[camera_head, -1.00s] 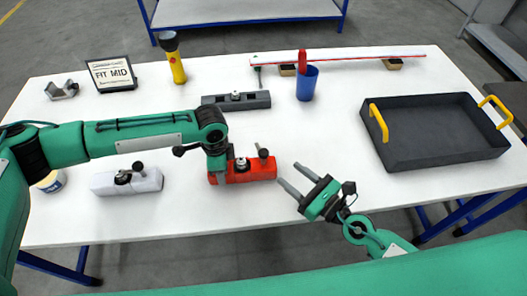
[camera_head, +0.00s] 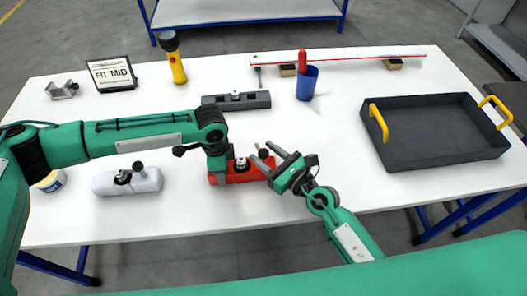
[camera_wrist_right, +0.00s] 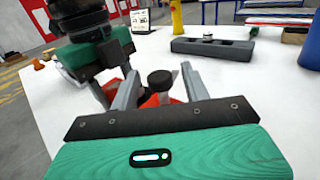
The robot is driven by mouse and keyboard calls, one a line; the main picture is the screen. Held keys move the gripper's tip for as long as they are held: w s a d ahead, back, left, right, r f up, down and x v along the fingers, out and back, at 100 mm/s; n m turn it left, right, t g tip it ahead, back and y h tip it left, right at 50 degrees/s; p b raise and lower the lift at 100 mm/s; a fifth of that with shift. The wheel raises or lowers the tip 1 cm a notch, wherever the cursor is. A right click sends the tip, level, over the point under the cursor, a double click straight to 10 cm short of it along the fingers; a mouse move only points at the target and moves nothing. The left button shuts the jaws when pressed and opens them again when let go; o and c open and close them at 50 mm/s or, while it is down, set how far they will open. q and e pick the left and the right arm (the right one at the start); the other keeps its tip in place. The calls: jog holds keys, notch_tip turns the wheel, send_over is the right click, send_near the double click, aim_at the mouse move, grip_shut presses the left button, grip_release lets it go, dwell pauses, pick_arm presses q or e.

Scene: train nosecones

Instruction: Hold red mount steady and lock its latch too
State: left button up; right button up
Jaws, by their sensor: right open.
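The red mount (camera_head: 250,174) lies on the white table in the head view, with a silver fitting and a black-knobbed latch (camera_head: 263,154) on top. My left gripper (camera_head: 218,172) points down at the mount's left end. Its fingertips are hidden, so I cannot tell whether it grips. My right gripper (camera_head: 260,151) is open at the mount's right end, with its fingers near the latch knob. In the right wrist view, the black knob (camera_wrist_right: 160,79) shows between the open fingers (camera_wrist_right: 160,70); touch cannot be made out. Red parts of the mount (camera_wrist_right: 152,100) show below.
A white mount (camera_head: 128,182) lies to the left and a dark grey mount (camera_head: 236,101) behind. A blue cup (camera_head: 307,84), a yellow flashlight (camera_head: 177,68) and a sign (camera_head: 111,74) stand farther back. A black tray (camera_head: 435,135) with yellow handles fills the right side.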

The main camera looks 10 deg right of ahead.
jog(key=shift+w+a, duration=0.4)
jog(key=shift+w, duration=0.05)
jog(key=c, duration=1)
